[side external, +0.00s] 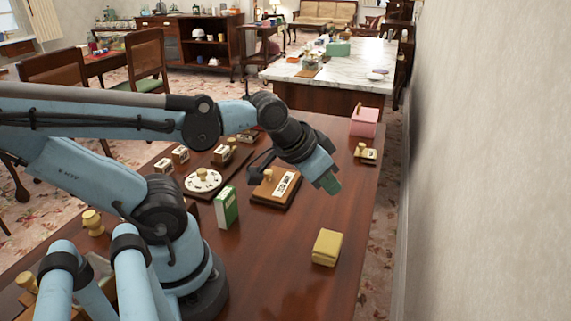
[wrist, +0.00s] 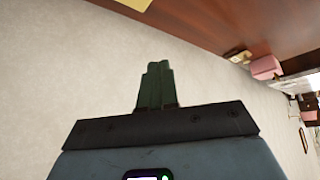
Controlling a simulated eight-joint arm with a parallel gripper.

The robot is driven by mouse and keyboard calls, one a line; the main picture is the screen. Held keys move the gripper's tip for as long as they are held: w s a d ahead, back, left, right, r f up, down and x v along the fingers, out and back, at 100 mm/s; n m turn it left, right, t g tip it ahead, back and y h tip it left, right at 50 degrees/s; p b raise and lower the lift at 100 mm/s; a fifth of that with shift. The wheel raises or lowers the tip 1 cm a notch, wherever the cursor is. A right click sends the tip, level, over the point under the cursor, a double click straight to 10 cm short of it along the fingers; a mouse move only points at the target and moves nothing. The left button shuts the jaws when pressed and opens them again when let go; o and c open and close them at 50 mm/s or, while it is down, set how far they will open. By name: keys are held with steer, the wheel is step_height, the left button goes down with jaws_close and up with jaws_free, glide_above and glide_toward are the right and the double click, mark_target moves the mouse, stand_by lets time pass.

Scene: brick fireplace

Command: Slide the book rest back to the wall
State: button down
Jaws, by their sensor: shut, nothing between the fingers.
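A brown wooden block-like stand (side external: 266,197) with a white lettered plate lies on the dark wooden table in the side view; it may be the book rest, but I cannot tell for sure. My gripper (side external: 332,184) is above the table, to the right of this stand and apart from it. Its green fingers (wrist: 155,72) are shut together and empty, and point toward the plain wall in the wrist view. The wall (side external: 485,150) runs along the right of the table, with a strip of floor between; it also fills much of the wrist view (wrist: 60,75).
A green box (side external: 227,208) stands upright left of the wooden stand. A yellow box (side external: 326,248) is near the table's right edge. A pink box (side external: 364,123) and a small knobbed block (side external: 366,154) are at the far right corner. A white dial (side external: 196,184) lies left.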

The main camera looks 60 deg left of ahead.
stand_by(0.3)
steer(key=w+a+f+m+g, duration=0.2)
steer(key=a+m+g, duration=0.1)
steer(key=a, duration=0.2)
steer(key=w+a+f+m+g+y, duration=0.1)
steer(key=w+a+f+m+g, duration=0.1)
steer(key=a, duration=0.3)
steer(key=w+a+f+m+g, duration=0.2)
steer(key=a+f+m+g, duration=0.1)
steer(key=a+m, duration=0.1)
steer(key=shift+w+a+f+g, duration=0.1)
steer(key=shift+w+a+g, duration=0.05)
steer(key=shift+a, duration=0.25)
steer(key=shift+w+a+f+g, duration=0.1)
steer(key=shift+w+a+g, duration=0.05)
steer(key=shift+a, duration=0.25)
steer(key=s+a, duration=0.8)
steer(key=shift+s+a, duration=0.25)
steer(key=shift+a, duration=0.15)
steer(key=shift+w+d+f, duration=0.1)
steer(key=shift+f, duration=0.7)
steer(key=w+d, duration=1.3)
steer(key=shift+d, duration=0.25)
